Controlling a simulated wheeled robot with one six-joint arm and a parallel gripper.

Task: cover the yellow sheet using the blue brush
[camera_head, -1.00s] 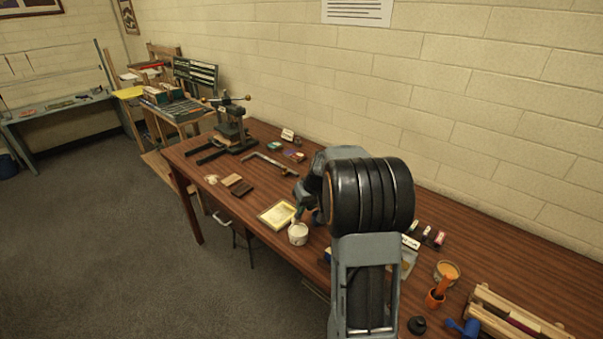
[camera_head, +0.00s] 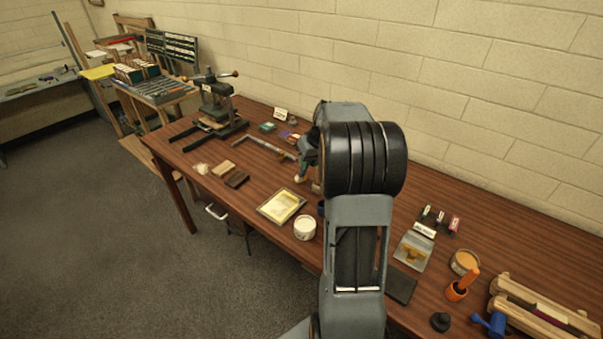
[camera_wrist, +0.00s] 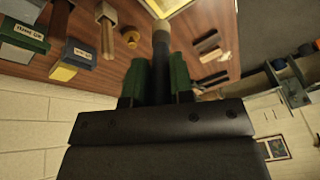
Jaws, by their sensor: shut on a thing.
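The yellow sheet (camera_head: 284,206) lies in a shallow grey-rimmed tray on the wooden table, with paler patches on it. Its corner shows at the top of the wrist view (camera_wrist: 172,7). My gripper (camera_wrist: 158,88) has green fingers shut on a dark upright handle, seemingly the brush (camera_wrist: 160,55), with a brownish end pointing toward the table. Its blue colour is hard to tell in this light. In the head view my gripper (camera_head: 307,168) is partly hidden by my arm, above the table just behind and right of the sheet, apart from it.
A white tub (camera_head: 305,229) stands close right of the sheet. Brown blocks (camera_head: 236,179) lie to its left, and a black press (camera_head: 217,105) stands at the far left. An orange pot (camera_head: 457,291), a tan bowl (camera_head: 464,262) and a wooden rack (camera_head: 545,310) are at right.

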